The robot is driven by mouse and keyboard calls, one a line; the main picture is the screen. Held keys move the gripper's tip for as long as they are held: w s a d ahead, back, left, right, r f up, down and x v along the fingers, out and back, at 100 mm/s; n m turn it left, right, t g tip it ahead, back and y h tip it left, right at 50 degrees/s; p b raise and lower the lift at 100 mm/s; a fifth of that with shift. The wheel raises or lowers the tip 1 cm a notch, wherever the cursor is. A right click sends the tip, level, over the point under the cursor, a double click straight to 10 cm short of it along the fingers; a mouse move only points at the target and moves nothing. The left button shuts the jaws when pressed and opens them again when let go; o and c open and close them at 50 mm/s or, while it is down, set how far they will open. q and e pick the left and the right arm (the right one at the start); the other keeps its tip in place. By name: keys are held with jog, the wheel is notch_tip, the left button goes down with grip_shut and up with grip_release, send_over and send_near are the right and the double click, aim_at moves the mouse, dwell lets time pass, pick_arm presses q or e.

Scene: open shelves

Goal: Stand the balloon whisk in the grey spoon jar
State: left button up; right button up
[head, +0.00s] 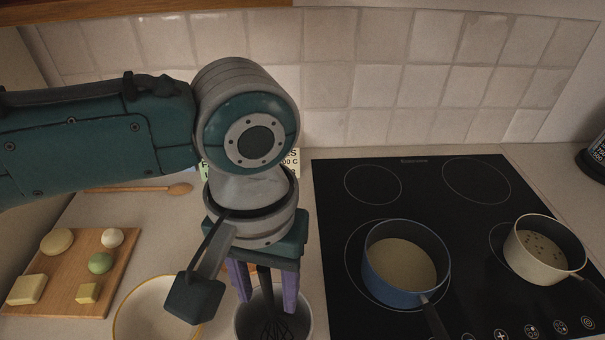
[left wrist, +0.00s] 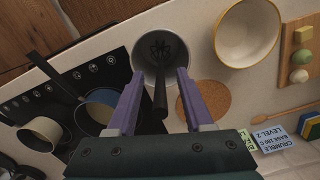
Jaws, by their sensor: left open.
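The grey spoon jar (head: 306,322) stands on the counter at the lower middle of the head view, cut by the frame edge. It also shows in the left wrist view (left wrist: 180,50). The balloon whisk (head: 272,328) is in the jar, wires down inside, its dark handle (left wrist: 160,98) rising above the rim toward my left wrist camera. My left gripper (head: 266,302) is open, its two purple fingers on either side of the handle, with gaps visible in the left wrist view (left wrist: 160,74). My right gripper is not in view.
A cream bowl (head: 122,318) stands left of the jar, and a wooden board (head: 65,275) with food lies beyond. The black hob (head: 345,240) on the right holds a blue pan (head: 380,280) and a cream pan (head: 535,265). A cork mat (left wrist: 208,100) lies near the jar.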

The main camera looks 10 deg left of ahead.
pick_arm(q)
jog(key=r, duration=1)
jog(key=shift+w, duration=0.25)
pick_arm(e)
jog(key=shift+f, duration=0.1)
